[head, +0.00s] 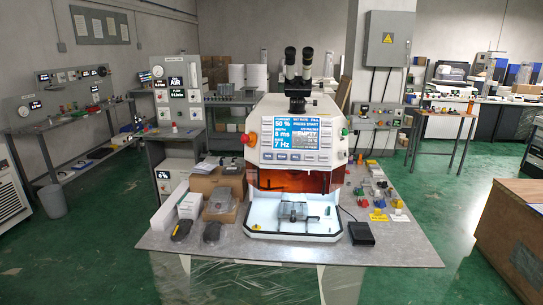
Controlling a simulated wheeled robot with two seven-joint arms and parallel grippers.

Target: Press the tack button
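A white laser-type machine (296,165) stands on a grey table in the middle of the head view, with a black binocular eyepiece on top. Its front panel has a blue lit display (296,133). Under the display is a row of small buttons (295,157), their labels too small to read, so I cannot tell which is the tack button. A red round button (245,139) sits at the panel's left edge. Below is an orange window over an open lit chamber holding a grey metal piece (293,211). Neither of my grippers is in view.
The grey table (390,252) has clear room along its front edge. Boxes (219,182) and two dark mouse-shaped items stand left of the machine. A black pedal-like box (361,233) and several small coloured parts lie right. A wooden crate (510,235) stands at far right.

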